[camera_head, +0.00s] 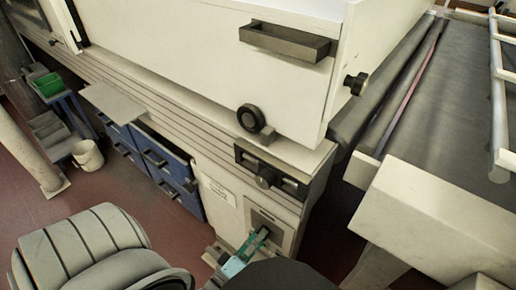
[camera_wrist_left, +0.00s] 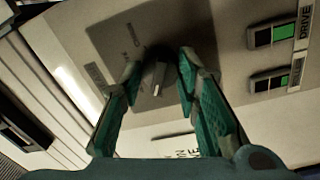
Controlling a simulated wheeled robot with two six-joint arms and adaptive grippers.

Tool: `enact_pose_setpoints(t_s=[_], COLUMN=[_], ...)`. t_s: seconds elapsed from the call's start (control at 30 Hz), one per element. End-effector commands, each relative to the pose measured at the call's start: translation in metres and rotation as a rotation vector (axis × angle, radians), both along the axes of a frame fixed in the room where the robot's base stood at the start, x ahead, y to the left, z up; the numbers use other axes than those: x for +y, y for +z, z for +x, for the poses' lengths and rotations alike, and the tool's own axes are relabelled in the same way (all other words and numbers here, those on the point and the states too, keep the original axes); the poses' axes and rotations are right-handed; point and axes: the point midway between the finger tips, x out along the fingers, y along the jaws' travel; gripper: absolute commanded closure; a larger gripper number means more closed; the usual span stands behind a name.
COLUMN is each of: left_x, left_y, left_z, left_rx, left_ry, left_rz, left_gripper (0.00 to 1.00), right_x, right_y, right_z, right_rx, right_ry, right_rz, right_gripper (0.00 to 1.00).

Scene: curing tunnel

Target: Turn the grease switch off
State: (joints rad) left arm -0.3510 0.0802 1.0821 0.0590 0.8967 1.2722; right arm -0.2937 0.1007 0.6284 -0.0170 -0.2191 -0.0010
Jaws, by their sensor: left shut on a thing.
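My left gripper (camera_wrist_left: 162,64) has teal fingers and is shut on this knob. The lettering around the knob is too blurred to read surely. In the head view my left gripper (camera_head: 255,243) reaches the small grey switch panel (camera_head: 285,222) low on the machine's end. There the gripper and my arm cover the knob. My right gripper is not in view.
Blue drawers (camera_head: 165,170) are left, a conveyor belt (camera_head: 445,110) right.

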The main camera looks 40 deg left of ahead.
Motion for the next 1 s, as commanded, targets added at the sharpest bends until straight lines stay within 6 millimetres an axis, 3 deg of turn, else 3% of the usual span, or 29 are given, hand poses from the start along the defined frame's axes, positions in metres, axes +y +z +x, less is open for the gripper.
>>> enact_pose_setpoints(t_s=[0.3, 0.83, 0.87, 1.0], left_x=[0.0001, 0.0001, 0.0001, 0.0], left_y=[-0.0003, -0.0004, -0.0004, -0.0003], left_z=[-0.0002, -0.0003, -0.0003, -0.0003], left_rx=[-0.003, -0.003, -0.003, -0.002], left_ry=[0.0, 0.001, 0.001, 0.0], left_rz=[-0.135, -0.165, -0.165, -0.164], left_gripper=[0.98, 0.98, 0.69, 0.5], right_x=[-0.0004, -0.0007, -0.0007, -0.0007], right_y=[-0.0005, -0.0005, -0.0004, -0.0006], right_z=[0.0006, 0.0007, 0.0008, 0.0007], right_rx=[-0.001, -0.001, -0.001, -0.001], right_ry=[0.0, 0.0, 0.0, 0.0], right_rz=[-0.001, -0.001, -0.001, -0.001], right_gripper=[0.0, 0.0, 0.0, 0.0])
